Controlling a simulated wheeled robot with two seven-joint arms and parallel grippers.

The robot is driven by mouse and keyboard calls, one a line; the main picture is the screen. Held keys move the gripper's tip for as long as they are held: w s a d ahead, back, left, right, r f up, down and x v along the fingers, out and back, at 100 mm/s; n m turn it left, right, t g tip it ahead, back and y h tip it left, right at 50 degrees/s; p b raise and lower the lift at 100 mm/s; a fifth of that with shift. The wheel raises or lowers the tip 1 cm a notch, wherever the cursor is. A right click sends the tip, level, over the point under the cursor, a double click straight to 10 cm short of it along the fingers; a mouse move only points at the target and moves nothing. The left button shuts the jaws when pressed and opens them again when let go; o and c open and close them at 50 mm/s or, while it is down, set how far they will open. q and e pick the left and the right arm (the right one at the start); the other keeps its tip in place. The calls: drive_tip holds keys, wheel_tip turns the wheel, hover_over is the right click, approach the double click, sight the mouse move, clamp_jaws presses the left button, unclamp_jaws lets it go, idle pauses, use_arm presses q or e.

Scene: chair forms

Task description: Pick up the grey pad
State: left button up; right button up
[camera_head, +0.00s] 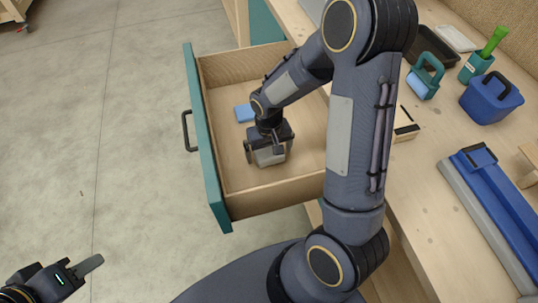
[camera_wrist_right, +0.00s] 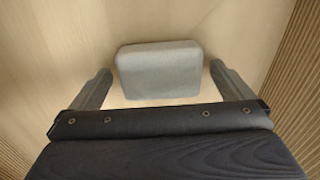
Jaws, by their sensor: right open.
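The grey pad (camera_wrist_right: 158,70) is a rounded block on the pale wood floor of the open drawer (camera_head: 240,178). In the right wrist view it sits between the two grey fingers of my right gripper (camera_wrist_right: 160,72), with a gap on each side. My right gripper (camera_head: 268,156) is open and low inside the drawer in the head view. The gripper and arm largely hide the pad there. My left gripper (camera_head: 82,270) is at the bottom left over the floor, away from the drawer; its finger spacing is unclear.
A blue block (camera_head: 244,113) lies in the drawer behind my right gripper. The drawer has a teal front (camera_head: 206,140) and wooden walls. The workbench (camera_head: 412,200) on the right holds a blue caddy (camera_head: 490,100), a dark tray (camera_head: 432,47) and a long blue tool (camera_head: 495,200).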

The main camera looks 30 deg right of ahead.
drive_tip(key=shift+f, duration=0.35)
drive_tip(key=shift+c, duration=0.4)
drive_tip(key=c, duration=0.9)
